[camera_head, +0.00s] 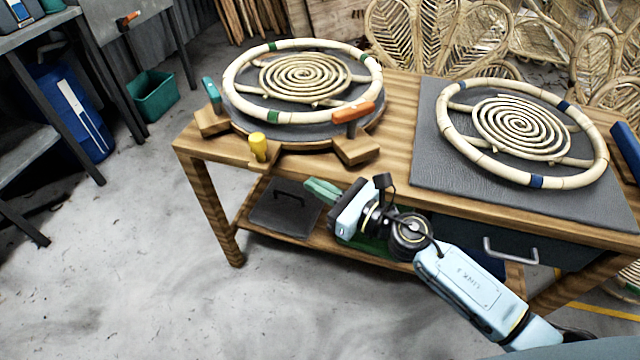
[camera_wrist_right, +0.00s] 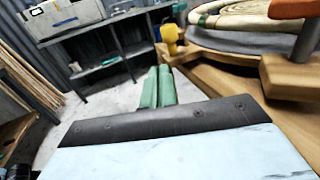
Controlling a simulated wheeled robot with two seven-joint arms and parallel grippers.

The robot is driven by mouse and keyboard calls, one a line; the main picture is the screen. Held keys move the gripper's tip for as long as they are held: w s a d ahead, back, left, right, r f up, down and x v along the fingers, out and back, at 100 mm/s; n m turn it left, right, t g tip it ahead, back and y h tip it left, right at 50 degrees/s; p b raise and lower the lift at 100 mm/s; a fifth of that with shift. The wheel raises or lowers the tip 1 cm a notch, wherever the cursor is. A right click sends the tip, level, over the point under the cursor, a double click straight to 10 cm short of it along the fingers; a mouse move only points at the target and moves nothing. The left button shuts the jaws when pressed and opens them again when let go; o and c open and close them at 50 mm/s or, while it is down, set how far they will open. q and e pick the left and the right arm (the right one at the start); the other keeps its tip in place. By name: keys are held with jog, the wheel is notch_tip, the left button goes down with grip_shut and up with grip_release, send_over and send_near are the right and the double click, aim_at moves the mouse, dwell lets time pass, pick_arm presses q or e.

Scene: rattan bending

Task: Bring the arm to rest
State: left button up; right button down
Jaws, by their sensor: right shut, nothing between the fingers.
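My right gripper (camera_head: 322,190) is in front of the wooden workbench's front edge, below the left rattan ring, with its arm coming in from the lower right. Its green fingers are together and hold nothing. They also show in the right wrist view (camera_wrist_right: 157,88), pointing away from the wrist. The workbench (camera_head: 405,100) carries a round rattan piece with a spiral centre (camera_head: 303,76) on a grey disc at left, and a second rattan piece (camera_head: 521,128) on a dark mat at right. My left gripper is not in view.
Around the left disc stand a yellow-topped peg (camera_head: 258,147), an orange handle (camera_head: 353,112) and a teal handle (camera_head: 211,90). A drawer with a metal handle (camera_head: 511,252) is under the bench, near my arm. A dark shelf (camera_head: 25,150) stands far left. Grey floor (camera_head: 150,260) at lower left is clear.

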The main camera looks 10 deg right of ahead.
jog(key=shift+s+d, duration=0.15)
